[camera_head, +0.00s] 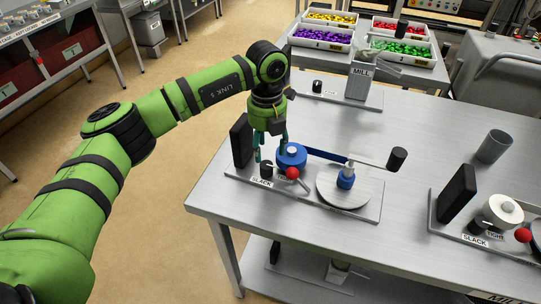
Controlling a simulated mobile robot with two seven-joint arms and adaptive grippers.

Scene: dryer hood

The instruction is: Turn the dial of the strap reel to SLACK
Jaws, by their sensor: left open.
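The strap reel (291,157) is a blue drum on a metal base plate (366,212) on the table. A blue strap (325,154) runs from it to a blue post on a round disc (335,192). A small black dial (266,170) stands at the reel's front left, behind a SLACK label (262,183). A second label is partly hidden by a red ball knob (292,173). The dial's pointing direction is too small to tell. My left gripper (270,152) points down, open, just above the dial and beside the reel. Contact cannot be told. My right gripper is out of view.
A black upright block (241,140) stands close left of my gripper. A similar station with a white reel (499,211) is at the right. A black-handled lever (397,159), a grey cup (494,147) and a mill (360,82) stand around.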

